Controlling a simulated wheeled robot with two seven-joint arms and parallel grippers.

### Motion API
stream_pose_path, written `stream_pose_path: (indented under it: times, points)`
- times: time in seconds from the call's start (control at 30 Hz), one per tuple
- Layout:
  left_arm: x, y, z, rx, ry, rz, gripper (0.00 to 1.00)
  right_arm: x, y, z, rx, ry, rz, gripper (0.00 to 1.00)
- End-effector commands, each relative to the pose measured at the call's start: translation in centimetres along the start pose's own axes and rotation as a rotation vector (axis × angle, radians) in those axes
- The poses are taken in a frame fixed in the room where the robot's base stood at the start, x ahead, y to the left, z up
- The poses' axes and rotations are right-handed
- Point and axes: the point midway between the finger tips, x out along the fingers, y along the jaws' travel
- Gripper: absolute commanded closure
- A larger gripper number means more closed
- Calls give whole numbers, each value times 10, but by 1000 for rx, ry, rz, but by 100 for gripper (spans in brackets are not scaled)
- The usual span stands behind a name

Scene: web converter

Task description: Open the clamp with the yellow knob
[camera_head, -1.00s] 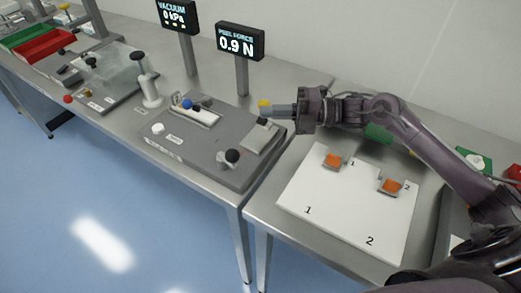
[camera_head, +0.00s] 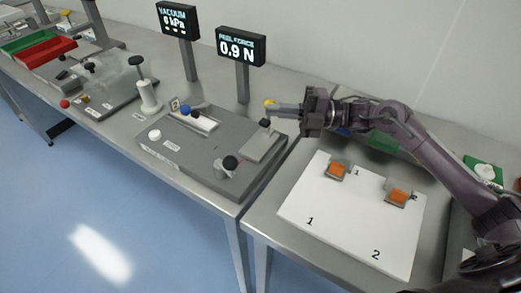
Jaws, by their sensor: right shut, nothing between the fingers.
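The yellow knob (camera_head: 269,104) of the clamp sits at the back right of the grey fixture plate (camera_head: 190,155). A black knob (camera_head: 265,122) stands just below it on a light block (camera_head: 260,142). My right gripper (camera_head: 280,106) reaches in from the right, fingers pointing left. Its fingertips are shut and empty beside the yellow knob, at or very close to it; whether they touch it I cannot tell. The clamp's arm is mostly hidden at this size. My left gripper is not in view.
A blue knob (camera_head: 186,110) and another black knob (camera_head: 230,163) stand on the same plate. The peel-force display (camera_head: 241,45) reads 0.9 N behind it. A white board (camera_head: 345,220) with orange pieces (camera_head: 338,169) lies on the right table. A white post (camera_head: 148,95) stands left.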

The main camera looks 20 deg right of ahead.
Motion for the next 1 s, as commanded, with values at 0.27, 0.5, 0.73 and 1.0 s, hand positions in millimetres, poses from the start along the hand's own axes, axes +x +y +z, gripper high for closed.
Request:
stream_pose_path:
  times: [0.27,0.5,0.73,1.0]
  points:
    - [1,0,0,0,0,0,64,-8,-2,0,1,-2,-2,100]
    - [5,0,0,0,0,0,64,-54,-3,1,3,-5,-6,100]
    - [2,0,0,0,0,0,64,-99,-1,0,3,-3,-6,100]
    - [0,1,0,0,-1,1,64,-120,0,0,0,0,-1,100]
